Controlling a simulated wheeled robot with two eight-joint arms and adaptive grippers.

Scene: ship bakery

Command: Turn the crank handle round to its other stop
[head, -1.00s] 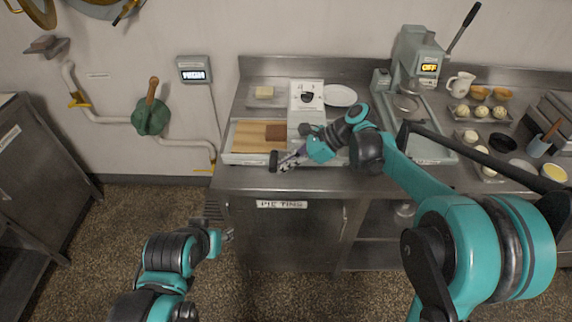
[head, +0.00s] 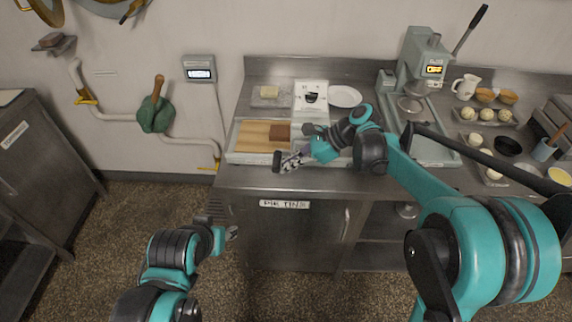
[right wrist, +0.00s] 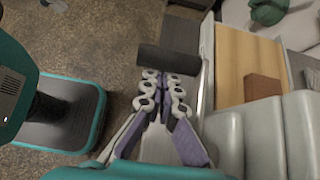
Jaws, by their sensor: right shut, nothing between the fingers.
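The crank handle's dark cylindrical grip (head: 277,161) juts out at the front edge of the dough machine (head: 249,158) on the steel counter. In the right wrist view the grip (right wrist: 168,62) lies crosswise just beyond my fingertips. My right gripper (head: 288,160) is shut with nothing between its fingers; its tips (right wrist: 160,77) are at or very near the grip, and I cannot tell whether they touch. The crank's arm is mostly hidden by my gripper. My left gripper (head: 232,233) hangs low in front of the counter, away from the handle; its fingers are too small to read.
A wooden board (head: 254,135) with a brown block (head: 281,131) lies on the machine's left side. A green valve (head: 154,115) is on the left wall. The floor left of the counter is clear.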

